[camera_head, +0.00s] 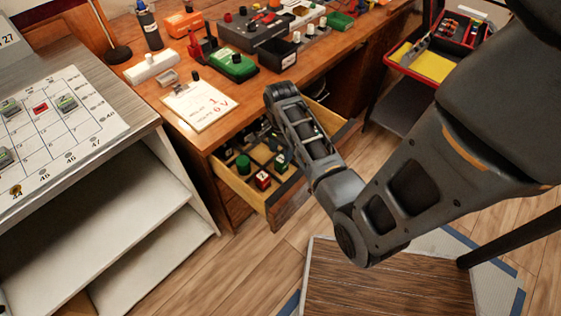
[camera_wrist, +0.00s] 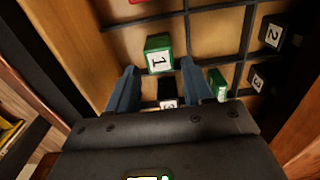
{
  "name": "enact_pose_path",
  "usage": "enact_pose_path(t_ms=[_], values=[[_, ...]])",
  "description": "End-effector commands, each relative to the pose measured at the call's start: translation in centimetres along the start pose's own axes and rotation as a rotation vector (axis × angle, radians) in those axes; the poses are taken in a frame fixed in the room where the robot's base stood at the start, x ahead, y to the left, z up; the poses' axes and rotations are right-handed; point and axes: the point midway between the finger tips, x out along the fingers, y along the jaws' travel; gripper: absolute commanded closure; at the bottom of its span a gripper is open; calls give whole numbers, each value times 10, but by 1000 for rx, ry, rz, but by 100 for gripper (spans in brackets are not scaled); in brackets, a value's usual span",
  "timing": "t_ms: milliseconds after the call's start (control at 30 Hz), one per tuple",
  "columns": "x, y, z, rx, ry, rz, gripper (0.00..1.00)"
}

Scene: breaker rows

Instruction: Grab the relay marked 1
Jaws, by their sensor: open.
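A green relay marked 1 (camera_wrist: 158,53) stands in a compartment of the open wooden drawer (camera_head: 236,189). In the wrist view my gripper (camera_wrist: 159,68) is open, its two blue fingers pointing toward this relay. The relay shows between and just beyond the fingertips; I cannot tell whether they touch it. A black relay with a white label (camera_wrist: 168,92) shows between the fingers, nearer the palm. Another green relay (camera_wrist: 217,84) is close beside the right finger. In the head view my arm hides the fingers and part of the drawer.
Black relays marked 2 (camera_wrist: 271,33) and 3 (camera_wrist: 259,78) sit at the right of the wrist view. Dark dividers separate the compartments. A red relay (camera_head: 262,180) stands near the drawer's front. A card (camera_head: 199,106) reading 1 and 6 V lies on the bench.

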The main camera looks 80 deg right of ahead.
Motion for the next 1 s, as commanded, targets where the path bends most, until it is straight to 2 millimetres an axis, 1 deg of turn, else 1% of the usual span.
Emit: enact_pose_path(t_ms=[100, 267, 500, 567, 667, 867, 1000], values=[[14, 1, 0, 1, -1, 1, 49], [29, 1, 0, 0, 0, 0, 49], [63, 1, 0, -1, 0, -2, 49], [68, 1, 0, -2, 0, -2, 49], [72, 0, 0, -2, 1, -4, 49], [72, 0, 0, -2, 1, -4, 49], [72, 1, 0, -2, 1, -4, 62]])
